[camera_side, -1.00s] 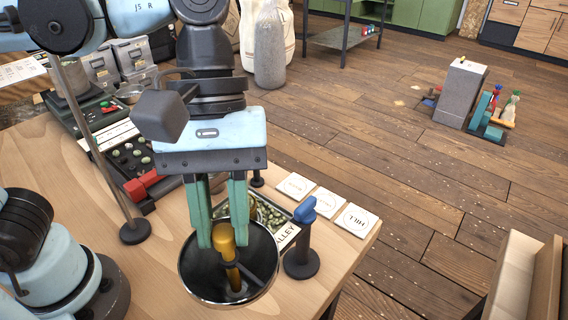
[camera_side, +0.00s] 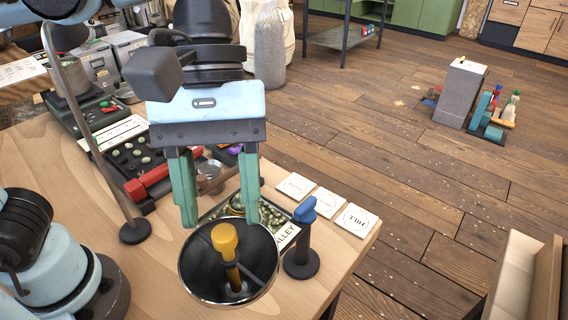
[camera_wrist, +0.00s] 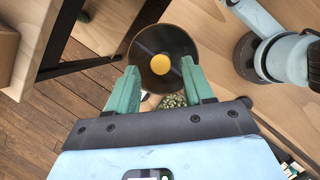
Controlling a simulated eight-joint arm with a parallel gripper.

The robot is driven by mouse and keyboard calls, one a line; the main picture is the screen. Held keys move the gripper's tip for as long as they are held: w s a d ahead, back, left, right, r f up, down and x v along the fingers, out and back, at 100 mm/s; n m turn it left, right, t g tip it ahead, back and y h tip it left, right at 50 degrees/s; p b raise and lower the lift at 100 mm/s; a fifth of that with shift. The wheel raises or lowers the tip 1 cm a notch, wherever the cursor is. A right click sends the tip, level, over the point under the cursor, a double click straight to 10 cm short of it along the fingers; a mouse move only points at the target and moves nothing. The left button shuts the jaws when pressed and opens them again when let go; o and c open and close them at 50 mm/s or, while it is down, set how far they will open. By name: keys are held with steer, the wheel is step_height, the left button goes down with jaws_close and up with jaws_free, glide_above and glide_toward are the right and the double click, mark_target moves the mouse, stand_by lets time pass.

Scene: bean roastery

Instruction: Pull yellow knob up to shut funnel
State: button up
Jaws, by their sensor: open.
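The yellow knob (camera_side: 225,240) stands upright on a stem in the middle of the dark round funnel (camera_side: 187,268), which is set in the wooden table. My gripper (camera_side: 219,222) is open, with green fingers pointing down. In the side view the fingertips appear above and behind the knob, apart from it. In the wrist view the knob (camera_wrist: 160,64) shows from above, just past and between the tips of my gripper (camera_wrist: 160,75). The funnel (camera_wrist: 150,38) shows around it. Nothing is between the fingers.
A blue-topped post (camera_side: 301,240) stands just right of the funnel. A tray of green beans (camera_side: 268,214) lies behind it, partly hidden by my gripper. White cards (camera_side: 326,203) lie along the right table edge. A thin metal pole (camera_side: 100,150) stands at the left.

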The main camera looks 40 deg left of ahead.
steer(key=v, duration=1)
steer(key=w+a+f+m+t+y, duration=0.1)
steer(key=w+a+f+m+t, duration=0.3)
steer(key=a+f, duration=0.5)
steer(key=w+a+f+m+t+y, duration=0.2)
steer(key=w+a+f+m+t, duration=0.2)
steer(key=a+f, duration=0.6)
steer(key=shift+w+f+m+t, duration=0.4)
steer(key=shift+f+m+t, duration=0.15)
steer(key=shift+t, duration=0.65)
